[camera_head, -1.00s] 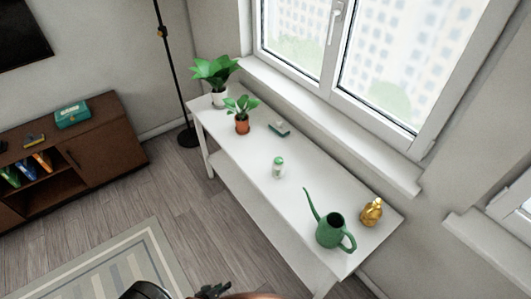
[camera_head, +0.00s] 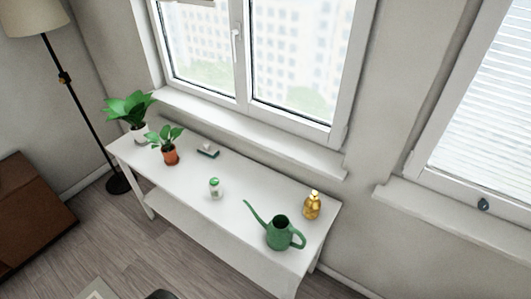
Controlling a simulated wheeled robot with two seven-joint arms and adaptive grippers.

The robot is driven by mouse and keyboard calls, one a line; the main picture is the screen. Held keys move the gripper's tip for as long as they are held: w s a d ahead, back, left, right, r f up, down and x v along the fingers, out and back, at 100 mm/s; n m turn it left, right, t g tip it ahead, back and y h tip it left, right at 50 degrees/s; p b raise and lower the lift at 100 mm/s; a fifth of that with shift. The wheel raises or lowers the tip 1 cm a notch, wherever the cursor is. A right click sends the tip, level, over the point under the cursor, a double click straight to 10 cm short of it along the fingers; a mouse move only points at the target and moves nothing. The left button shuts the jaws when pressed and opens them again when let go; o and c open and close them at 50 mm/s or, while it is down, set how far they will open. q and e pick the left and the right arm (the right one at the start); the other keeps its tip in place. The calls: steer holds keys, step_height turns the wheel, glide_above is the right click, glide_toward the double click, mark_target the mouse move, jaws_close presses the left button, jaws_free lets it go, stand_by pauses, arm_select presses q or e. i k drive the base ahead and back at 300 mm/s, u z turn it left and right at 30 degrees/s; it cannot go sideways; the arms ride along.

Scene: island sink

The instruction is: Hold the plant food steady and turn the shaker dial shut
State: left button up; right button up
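A small white container with a green top (camera_head: 215,188), which looks like the plant food shaker, stands upright near the middle of the white table (camera_head: 185,200). Its dial is too small to make out. Neither of my grippers shows in the head view now. Nothing touches the shaker.
A green watering can (camera_head: 280,233) and a gold bottle (camera_head: 312,205) stand at the table's right end. Two potted plants (camera_head: 129,109) (camera_head: 168,146) and a small green and white item (camera_head: 208,150) are to the left. A floor lamp (camera_head: 64,78) stands beyond the left end.

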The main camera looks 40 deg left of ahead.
mark_target(214, 181)
steer(key=z, duration=2.25)
steer(key=k, duration=2.2)
steer(key=u, duration=1.95)
